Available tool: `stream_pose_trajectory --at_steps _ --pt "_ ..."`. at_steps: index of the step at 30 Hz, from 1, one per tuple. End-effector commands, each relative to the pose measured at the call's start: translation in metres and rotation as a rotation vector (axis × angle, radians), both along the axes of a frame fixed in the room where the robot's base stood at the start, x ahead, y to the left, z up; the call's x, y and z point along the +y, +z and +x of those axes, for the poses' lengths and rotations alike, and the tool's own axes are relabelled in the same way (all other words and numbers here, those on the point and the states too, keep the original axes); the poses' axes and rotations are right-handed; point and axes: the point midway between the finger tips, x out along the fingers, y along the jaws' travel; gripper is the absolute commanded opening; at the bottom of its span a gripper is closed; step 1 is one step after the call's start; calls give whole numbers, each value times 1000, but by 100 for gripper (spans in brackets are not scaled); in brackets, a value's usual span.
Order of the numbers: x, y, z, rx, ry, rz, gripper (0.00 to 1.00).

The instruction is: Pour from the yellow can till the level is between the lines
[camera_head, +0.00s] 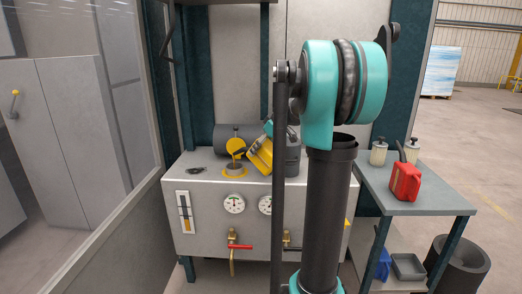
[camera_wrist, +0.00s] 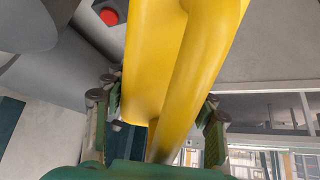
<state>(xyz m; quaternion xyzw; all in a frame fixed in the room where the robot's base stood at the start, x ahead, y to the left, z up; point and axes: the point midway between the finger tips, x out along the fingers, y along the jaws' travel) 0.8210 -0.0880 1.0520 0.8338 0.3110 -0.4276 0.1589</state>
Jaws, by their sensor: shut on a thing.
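The yellow can (camera_head: 260,157) is tilted to the left above the grey tank cabinet, its upper end towards the yellow-rimmed filler opening (camera_head: 235,170). My gripper (camera_wrist: 157,112) is shut on the can, one finger on each side; the can (camera_wrist: 185,60) fills the middle of the wrist view. A round yellow and dark part (camera_head: 236,147), apparently the filler cap, stands above the opening. Whether liquid is flowing is too small to tell. The level gauge (camera_head: 185,212) is on the cabinet front at left; its level against the lines is too small to read surely.
Dial gauges (camera_head: 234,204) and a red-handled valve (camera_head: 240,246) are on the cabinet front (camera_head: 210,240). A dark cylinder (camera_head: 222,133) lies behind the opening. A side table (camera_head: 430,207) at right carries a red can (camera_head: 405,182) and two pale containers. A glass panel stands at left.

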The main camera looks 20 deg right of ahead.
Motion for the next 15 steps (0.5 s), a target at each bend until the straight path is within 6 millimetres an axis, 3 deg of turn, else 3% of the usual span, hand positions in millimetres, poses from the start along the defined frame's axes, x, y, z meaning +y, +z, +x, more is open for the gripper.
stream_pose_trajectory --at_steps 15 --pt "6 3 7 102 0 -90 10"
